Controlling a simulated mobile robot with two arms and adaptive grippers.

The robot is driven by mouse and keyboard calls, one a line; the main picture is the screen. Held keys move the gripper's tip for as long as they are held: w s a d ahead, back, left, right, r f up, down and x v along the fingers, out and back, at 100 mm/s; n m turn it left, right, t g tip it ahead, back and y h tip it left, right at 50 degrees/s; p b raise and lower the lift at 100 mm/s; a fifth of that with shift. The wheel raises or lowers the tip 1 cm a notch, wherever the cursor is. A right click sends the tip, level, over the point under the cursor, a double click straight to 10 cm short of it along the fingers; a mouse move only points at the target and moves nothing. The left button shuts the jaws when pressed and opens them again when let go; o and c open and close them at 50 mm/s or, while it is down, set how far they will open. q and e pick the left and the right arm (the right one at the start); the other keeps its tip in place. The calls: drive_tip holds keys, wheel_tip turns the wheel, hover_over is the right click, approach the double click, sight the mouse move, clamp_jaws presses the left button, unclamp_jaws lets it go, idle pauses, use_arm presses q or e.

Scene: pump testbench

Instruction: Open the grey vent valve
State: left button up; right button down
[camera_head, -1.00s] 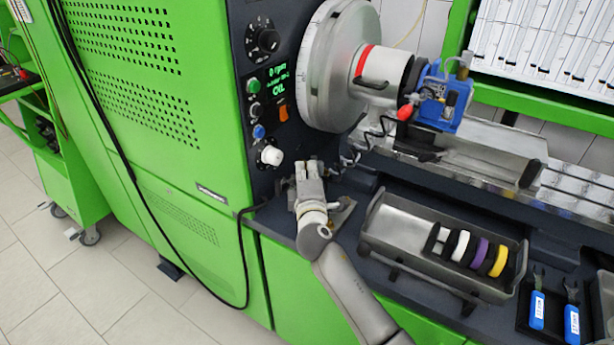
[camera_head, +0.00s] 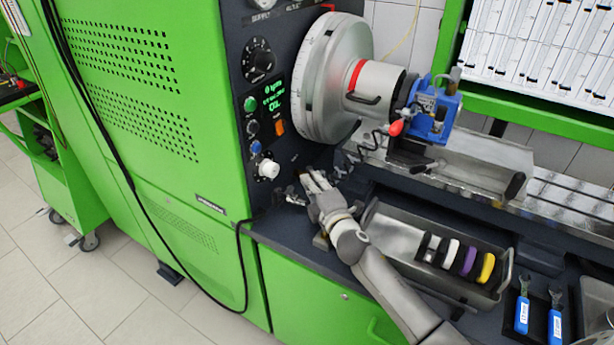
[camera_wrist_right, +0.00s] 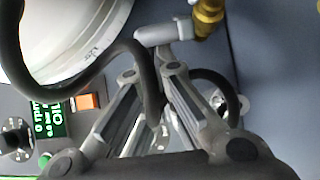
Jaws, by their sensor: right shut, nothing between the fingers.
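My right gripper (camera_head: 312,178) is at the panel's lower right corner, below the large silver disc, its fingers pointing up and left. It is shut and empty. In the right wrist view its fingers (camera_wrist_right: 150,72) come together just below a grey lever-like handle (camera_wrist_right: 165,33) on a brass fitting (camera_wrist_right: 208,14), which looks like the grey vent valve. I cannot tell whether the fingertips touch the handle. In the head view a small fitting (camera_head: 293,196) shows left of the fingertips, too small to make out. My left gripper is out of view.
A dark hose (camera_wrist_right: 140,55) curves across the fingers in the wrist view. The panel carries a white knob (camera_head: 268,169) and coloured buttons close by. The silver disc (camera_head: 333,80) hangs above, and a grey tray (camera_head: 385,228) with several rings stands right of my wrist.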

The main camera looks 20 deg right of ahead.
drive_tip(key=shift+s+d, duration=0.15)
drive_tip(key=shift+d, duration=0.2)
